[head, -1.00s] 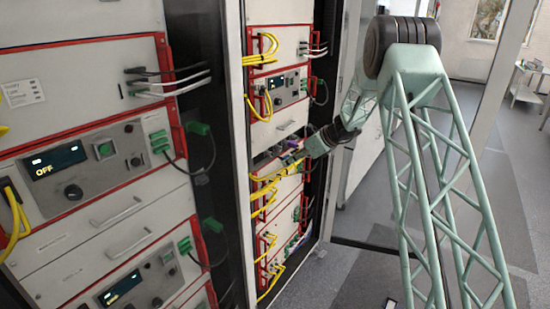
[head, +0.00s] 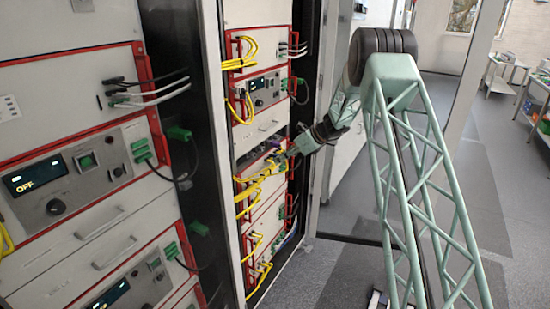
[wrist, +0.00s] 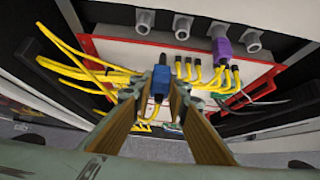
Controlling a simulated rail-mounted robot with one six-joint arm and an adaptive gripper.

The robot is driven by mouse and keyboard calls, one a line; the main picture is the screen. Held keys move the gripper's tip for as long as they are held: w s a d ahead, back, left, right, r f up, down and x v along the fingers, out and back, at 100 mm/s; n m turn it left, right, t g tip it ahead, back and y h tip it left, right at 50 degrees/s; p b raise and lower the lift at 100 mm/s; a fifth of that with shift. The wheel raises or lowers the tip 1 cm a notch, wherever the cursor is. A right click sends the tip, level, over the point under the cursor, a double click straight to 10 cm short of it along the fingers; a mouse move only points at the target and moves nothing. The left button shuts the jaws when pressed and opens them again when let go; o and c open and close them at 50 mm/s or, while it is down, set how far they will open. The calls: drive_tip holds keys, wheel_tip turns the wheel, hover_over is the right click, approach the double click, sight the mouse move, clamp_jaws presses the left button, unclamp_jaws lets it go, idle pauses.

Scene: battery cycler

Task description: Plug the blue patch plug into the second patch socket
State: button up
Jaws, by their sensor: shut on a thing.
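My gripper (wrist: 153,95) is shut on the blue patch plug (wrist: 160,80), which sits between the fingertips in the wrist view. A dark end of the plug points up in the picture towards a row of round grey sockets. The second socket from the left (wrist: 183,27) looks empty and lies above and slightly right of the plug, apart from it. The leftmost socket (wrist: 145,18) and the rightmost socket (wrist: 254,40) also look empty. A purple plug (wrist: 221,45) sits in the third. In the head view my gripper (head: 288,153) is at the far rack; the blue plug is not clear there.
Yellow cables (wrist: 75,65) bunch left of the gripper, and several yellow leads with black plugs (wrist: 202,72) stand close on its right.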

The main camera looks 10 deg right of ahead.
drive_tip(key=shift+w+d+p, duration=0.3)
drive_tip(key=shift+d+p, duration=0.2)
drive_tip(key=shift+d, duration=0.35)
drive_tip(key=shift+w+d+p, duration=0.25)
drive_tip(key=shift+d+p, duration=0.2)
drive_tip(key=shift+d, duration=0.35)
drive_tip(key=shift+w+a, duration=0.15)
drive_tip(key=shift+w, duration=0.05)
drive_tip(key=shift+w+a+p, duration=0.9)
drive_tip(key=shift+w+a, duration=0.95)
drive_tip(key=shift+a, duration=0.1)
drive_tip(key=shift+w+a, duration=0.6)
idle(3.6)
